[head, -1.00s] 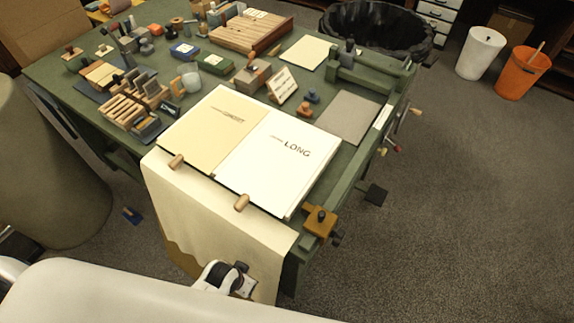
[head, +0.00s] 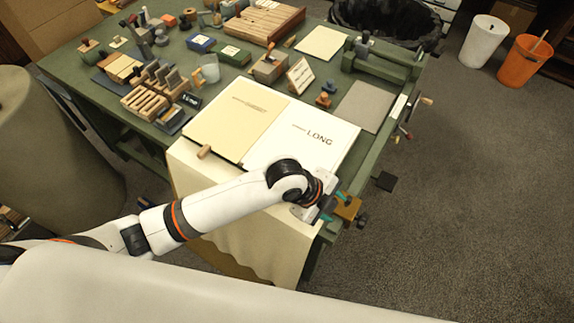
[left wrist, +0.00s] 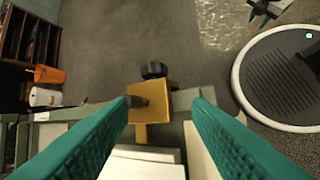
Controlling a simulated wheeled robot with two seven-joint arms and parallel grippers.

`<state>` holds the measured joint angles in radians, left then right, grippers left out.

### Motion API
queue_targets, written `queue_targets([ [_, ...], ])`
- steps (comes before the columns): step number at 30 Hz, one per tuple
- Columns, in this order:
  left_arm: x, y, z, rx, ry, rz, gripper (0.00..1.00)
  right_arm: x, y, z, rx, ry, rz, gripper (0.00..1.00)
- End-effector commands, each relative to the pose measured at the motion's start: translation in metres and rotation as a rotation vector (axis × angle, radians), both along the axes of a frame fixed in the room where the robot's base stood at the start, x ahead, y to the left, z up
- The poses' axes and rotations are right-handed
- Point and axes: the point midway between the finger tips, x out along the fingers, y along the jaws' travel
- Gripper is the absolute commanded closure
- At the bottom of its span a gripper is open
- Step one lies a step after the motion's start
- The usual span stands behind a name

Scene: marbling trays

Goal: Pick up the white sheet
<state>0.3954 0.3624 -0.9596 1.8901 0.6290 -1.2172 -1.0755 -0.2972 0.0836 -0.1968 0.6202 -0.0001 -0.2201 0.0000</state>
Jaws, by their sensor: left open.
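The white sheet (head: 284,142), printed LONG, lies flat on the right half of the work area, beside a cream sheet (head: 228,118). My left arm crosses its near edge in the head view and hides its near corner. My left gripper (head: 333,207) is open and empty at the table's near right corner, beside the ochre clamp block (head: 349,207). In the left wrist view the open teal fingers (left wrist: 163,105) straddle the clamp block, with a white edge, likely the sheet (left wrist: 145,169), low between them. A dark gripper with teal tips, likely my right one (left wrist: 264,10), shows at the top.
A cream cloth (head: 240,245) hangs over the table's near edge, with a wooden peg (head: 204,152) above it. A grey board (head: 365,107) lies right of the sheet. A small sign (head: 300,76) and stamps (head: 325,95) stand behind.

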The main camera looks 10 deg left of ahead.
Motion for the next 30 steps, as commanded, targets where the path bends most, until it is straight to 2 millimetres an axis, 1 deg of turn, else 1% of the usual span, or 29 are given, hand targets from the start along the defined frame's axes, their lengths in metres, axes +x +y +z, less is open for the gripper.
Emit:
queue_targets([
  [1, 0.006, 0.002, 0.011, 0.071, -0.076, -0.168, 0.55, -0.002, 0.005, 0.004, 0.006, 0.002, 0.0, 0.64],
  [2, 0.007, 0.004, 0.014, 0.111, -0.11, -0.274, 0.55, -0.003, 0.007, 0.005, 0.009, 0.003, 0.0, 0.64],
  [3, 0.007, 0.009, 0.016, 0.169, -0.151, -0.409, 0.55, -0.003, 0.009, 0.006, 0.012, 0.004, 0.0, 0.64],
  [5, 0.011, 0.024, 0.019, 0.258, -0.198, -0.598, 0.55, -0.003, 0.011, 0.008, 0.014, 0.004, 0.0, 0.64],
  [6, 0.014, 0.037, 0.02, 0.316, -0.22, -0.715, 0.55, -0.003, 0.011, 0.009, 0.013, 0.004, 0.001, 0.64],
  [8, 0.021, 0.06, 0.023, 0.394, -0.237, -0.871, 0.55, -0.003, 0.011, 0.011, 0.013, 0.004, 0.001, 0.64],
  [9, 0.025, 0.076, 0.026, 0.44, -0.241, -0.96, 0.55, -0.003, 0.011, 0.012, 0.013, 0.004, 0.001, 0.64],
  [12, 0.036, 0.114, 0.033, 0.528, -0.231, -1.137, 0.55, -0.003, 0.01, 0.014, 0.012, 0.004, 0.002, 0.64],
  [15, 0.043, 0.143, 0.041, 0.579, -0.212, -1.249, 0.55, -0.003, 0.008, 0.015, 0.01, 0.004, 0.002, 0.64],
  [16, 0.045, 0.15, 0.043, 0.589, -0.207, -1.272, 0.55, -0.003, 0.008, 0.015, 0.009, 0.004, 0.003, 0.64],
  [18, 0.047, 0.161, 0.046, 0.602, -0.196, -1.311, 0.55, -0.003, 0.006, 0.016, 0.007, 0.004, 0.003, 0.64],
  [20, 0.048, 0.166, 0.045, 0.608, -0.19, -1.33, 0.55, -0.003, 0.004, 0.017, 0.005, 0.004, 0.003, 0.64],
  [23, 0.047, 0.168, 0.034, 0.609, -0.185, -1.343, 0.55, -0.003, 0.003, 0.02, 0.003, 0.004, 0.004, 0.64],
  [27, 0.047, 0.167, 0.008, 0.609, -0.185, -1.343, 0.55, -0.003, 0.002, 0.026, 0.002, 0.004, 0.003, 0.64],
  [30, 0.048, 0.167, -0.007, 0.609, -0.188, -1.342, 0.55, -0.003, 0.002, 0.029, 0.002, 0.004, 0.003, 0.64],
])
